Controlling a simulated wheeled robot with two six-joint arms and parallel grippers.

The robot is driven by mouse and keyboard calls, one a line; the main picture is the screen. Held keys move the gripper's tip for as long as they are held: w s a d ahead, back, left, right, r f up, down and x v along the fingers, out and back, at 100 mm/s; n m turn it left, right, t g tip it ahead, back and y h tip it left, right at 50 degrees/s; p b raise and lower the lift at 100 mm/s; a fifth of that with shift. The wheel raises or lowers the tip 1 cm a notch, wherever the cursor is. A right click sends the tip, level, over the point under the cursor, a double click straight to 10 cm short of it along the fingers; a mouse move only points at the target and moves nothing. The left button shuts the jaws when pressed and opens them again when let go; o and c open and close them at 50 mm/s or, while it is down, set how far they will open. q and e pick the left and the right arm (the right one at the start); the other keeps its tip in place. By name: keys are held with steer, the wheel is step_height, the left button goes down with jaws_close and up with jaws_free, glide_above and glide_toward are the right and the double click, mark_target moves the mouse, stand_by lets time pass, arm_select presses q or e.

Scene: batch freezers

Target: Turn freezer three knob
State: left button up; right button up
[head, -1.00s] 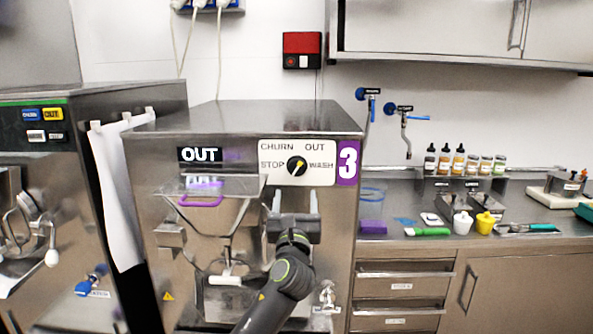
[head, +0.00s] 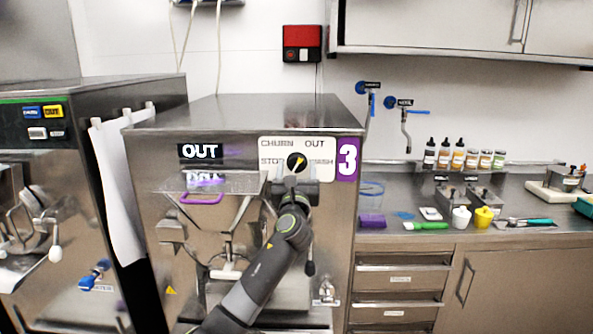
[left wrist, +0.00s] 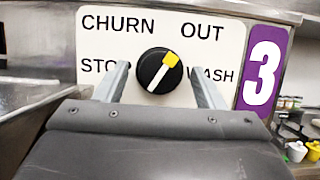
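Freezer three (head: 225,112) is a steel machine with a purple number 3 label (head: 347,158). Its black knob (head: 297,161) sits on a white panel marked CHURN, OUT, STOP and WASH. In the left wrist view the knob (left wrist: 160,70) has a yellow-tipped pointer aimed up and right, toward OUT. My left gripper (head: 296,172) is just in front of and below the knob. In the left wrist view its two fingers (left wrist: 158,82) are spread apart, one on each side of the knob, with gaps showing between. My right gripper is not in view.
Another freezer (head: 60,190) stands at the left, with a white sheet (head: 118,190) between the two. A counter (head: 410,188) at the right holds bottles, small cups and tools. A handle with a white grip (head: 226,274) hangs on freezer three's front.

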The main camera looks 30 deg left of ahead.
arm_select(q)
steer(key=c, duration=0.7)
